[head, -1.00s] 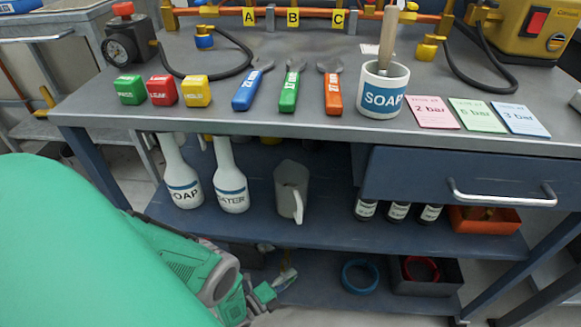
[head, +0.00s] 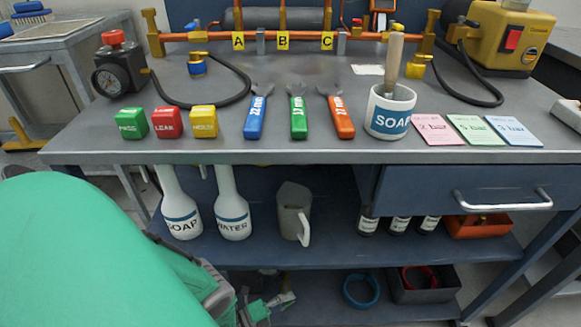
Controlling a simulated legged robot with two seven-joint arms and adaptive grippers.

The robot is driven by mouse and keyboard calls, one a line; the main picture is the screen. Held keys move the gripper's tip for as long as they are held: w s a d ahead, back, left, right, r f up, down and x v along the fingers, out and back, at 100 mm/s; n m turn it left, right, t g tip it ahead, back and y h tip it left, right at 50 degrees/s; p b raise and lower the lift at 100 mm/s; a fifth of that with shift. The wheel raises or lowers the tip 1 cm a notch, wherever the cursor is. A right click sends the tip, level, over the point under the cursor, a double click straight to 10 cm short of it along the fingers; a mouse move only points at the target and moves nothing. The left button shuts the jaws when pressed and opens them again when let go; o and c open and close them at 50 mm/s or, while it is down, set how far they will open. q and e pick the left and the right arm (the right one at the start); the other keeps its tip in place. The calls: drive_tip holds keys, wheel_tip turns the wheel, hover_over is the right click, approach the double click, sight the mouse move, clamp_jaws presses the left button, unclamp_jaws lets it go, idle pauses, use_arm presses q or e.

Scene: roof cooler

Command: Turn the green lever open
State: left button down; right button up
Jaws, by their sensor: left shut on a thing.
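I cannot make out a green lever in the head view. My left arm comes in from the lower left, and its large green link covers that corner. My left gripper (head: 266,303) shows only in part, low by the bottom shelf. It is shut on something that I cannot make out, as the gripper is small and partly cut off. My right gripper is not in view. A pipe with brass fittings (head: 205,37) runs along the back of the bench, behind yellow tags A, B and C (head: 283,40).
The grey bench top (head: 300,150) bears colored blocks (head: 166,122), three wrenches (head: 298,117), a soap cup (head: 390,110), cards (head: 476,129), a gauge (head: 118,70) and a yellow machine (head: 508,40). Bottles (head: 231,205) and a jug (head: 292,210) stand on the shelf below, beside a drawer (head: 460,190).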

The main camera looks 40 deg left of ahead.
use_arm(q)
drive_tip(key=shift+s+f, duration=0.2)
drive_tip(key=shift+s, duration=0.1)
drive_tip(key=c, duration=1.6)
unclamp_jaws()
drive_tip(key=shift+w+a, duration=0.15)
drive_tip(key=shift+a, duration=0.1)
drive_tip(key=v, duration=1.2)
drive_tip(key=shift+d, duration=0.15)
